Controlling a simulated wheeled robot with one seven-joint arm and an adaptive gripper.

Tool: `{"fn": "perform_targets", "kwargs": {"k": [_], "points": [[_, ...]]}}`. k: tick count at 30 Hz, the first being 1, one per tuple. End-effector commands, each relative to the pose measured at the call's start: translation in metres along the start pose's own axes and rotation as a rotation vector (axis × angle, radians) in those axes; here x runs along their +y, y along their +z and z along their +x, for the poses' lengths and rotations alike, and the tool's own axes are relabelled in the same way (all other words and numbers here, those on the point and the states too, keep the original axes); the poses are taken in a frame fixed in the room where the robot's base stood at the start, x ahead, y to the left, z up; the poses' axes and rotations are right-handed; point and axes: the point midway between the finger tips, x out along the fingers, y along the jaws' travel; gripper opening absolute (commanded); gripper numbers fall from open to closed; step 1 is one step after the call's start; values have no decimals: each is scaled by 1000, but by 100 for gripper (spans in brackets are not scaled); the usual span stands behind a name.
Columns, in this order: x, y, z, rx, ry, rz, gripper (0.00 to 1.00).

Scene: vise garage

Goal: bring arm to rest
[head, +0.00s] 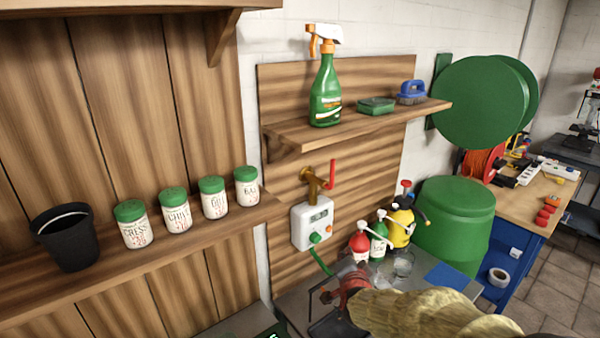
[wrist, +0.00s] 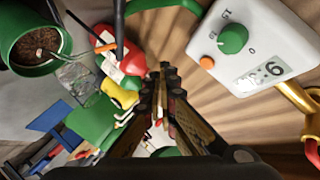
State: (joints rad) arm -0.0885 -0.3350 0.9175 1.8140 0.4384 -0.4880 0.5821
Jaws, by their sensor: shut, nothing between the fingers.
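My gripper (wrist: 168,74) is shut and empty in the wrist view. Its two dark fingers lie close together and point toward the wooden backboard area. A white control box (wrist: 250,45) with a green knob is to the right of the fingertips, apart from them in the picture. In the head view the same box (head: 312,222) hangs on the wooden panel below the shelf. A tan, rough-surfaced form rises at the bottom of the head view, and I cannot tell how my gripper lies there.
A brass valve (head: 315,185) with a red lever is above the box. Pump bottles (head: 378,240) and a glass (head: 403,263) stand on the counter. A spray bottle (head: 326,92) is on the shelf. Jars (head: 175,212) and a black bucket (head: 66,240) line the left ledge. A green barrel (head: 455,225) stands at right.

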Motion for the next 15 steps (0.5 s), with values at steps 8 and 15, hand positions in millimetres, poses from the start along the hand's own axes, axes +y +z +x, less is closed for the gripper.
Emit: {"fn": "perform_targets", "kwargs": {"k": [8, 15], "points": [[56, 83, -62, -408, 170, -333, 0], [76, 91, -167, -695, 227, -614, 0]]}}
